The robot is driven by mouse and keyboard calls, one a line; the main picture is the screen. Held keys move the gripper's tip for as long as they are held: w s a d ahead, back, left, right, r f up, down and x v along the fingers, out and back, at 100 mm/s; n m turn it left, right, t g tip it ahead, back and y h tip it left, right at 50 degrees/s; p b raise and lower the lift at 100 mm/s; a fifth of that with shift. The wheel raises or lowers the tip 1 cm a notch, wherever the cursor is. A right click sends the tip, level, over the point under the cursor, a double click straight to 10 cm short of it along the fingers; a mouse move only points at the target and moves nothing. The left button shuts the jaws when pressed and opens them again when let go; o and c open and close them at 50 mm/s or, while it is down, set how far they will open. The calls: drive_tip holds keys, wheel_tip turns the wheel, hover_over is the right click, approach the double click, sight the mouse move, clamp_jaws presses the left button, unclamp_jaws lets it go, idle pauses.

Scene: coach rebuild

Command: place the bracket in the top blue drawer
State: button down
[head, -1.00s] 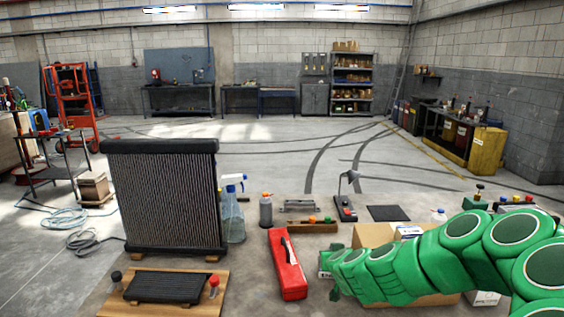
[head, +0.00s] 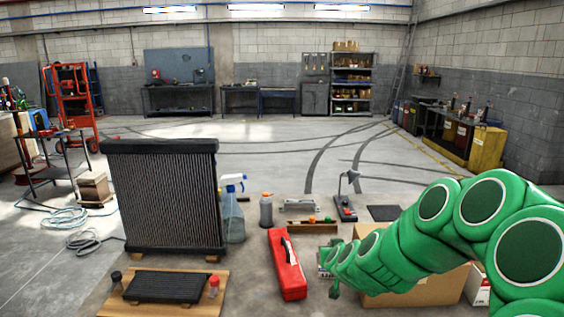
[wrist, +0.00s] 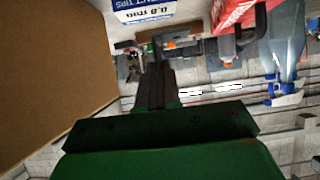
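I cannot make out a blue drawer in either view. My gripper (wrist: 158,75) shows in the wrist view as dark fingers close together; whether they hold something is unclear. A white and blue box (wrist: 150,10) labelled as tips is near the fingers.
The red toolbox (head: 287,264) and a cardboard box (head: 420,288) flank my gripper. A large radiator (head: 163,197), spray bottle (head: 232,215), grey bottle (head: 266,211) and wooden board (head: 207,300) are to the left. The floor behind is mostly open.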

drive_tip(key=shift+s+d+r, duration=0.15)
drive_tip(key=shift+s+r, duration=0.3)
drive_tip(key=shift+r, duration=0.35)
drive_tip(key=shift+s+d+r, duration=0.1)
drive_tip(key=shift+s+r, duration=0.35)
drive_tip(key=shift+r, duration=0.35)
drive_tip(key=shift+w, duration=0.1)
